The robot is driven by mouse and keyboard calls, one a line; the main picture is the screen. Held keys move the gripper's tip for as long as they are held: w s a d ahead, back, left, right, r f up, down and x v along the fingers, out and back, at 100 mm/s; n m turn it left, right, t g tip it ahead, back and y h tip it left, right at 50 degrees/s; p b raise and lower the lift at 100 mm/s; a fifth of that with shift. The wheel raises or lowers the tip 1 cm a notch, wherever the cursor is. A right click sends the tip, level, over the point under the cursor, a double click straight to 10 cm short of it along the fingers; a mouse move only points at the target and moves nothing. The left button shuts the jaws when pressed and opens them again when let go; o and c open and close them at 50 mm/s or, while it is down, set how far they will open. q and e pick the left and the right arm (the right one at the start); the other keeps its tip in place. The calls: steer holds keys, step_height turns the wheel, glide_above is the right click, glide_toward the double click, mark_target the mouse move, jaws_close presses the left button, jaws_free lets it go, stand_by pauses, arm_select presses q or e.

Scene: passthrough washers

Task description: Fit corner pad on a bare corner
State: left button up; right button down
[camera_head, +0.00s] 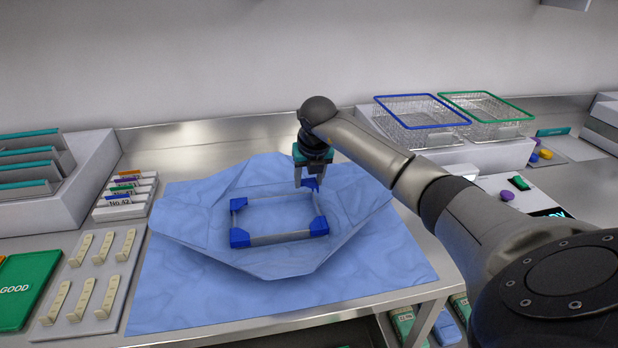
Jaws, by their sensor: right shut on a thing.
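A rectangular frame with pale rails (278,238) lies on the blue wrap on the table. Blue corner pads sit on its back left (238,203), front left (240,237) and front right (319,226) corners. My right gripper (310,180) points down over the frame's back right corner. It is shut on another blue corner pad (310,185), which is at or just above that corner; I cannot tell whether it touches or is seated. The fingers partly hide the pad and the corner. My left gripper is not in view.
The blue wrap (180,290) is spread over the middle of the table. Blue-rimmed (405,97) and green-rimmed (480,94) wire baskets stand at the back right. Labelled cards (128,190), a tray of beige pieces (85,290) and a green GOOD board (22,290) are at left.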

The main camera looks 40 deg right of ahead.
steer(key=shift+f+b, duration=0.95)
steer(key=shift+f, duration=0.55)
steer(key=shift+s+f, duration=0.1)
steer(key=shift+f, duration=0.05)
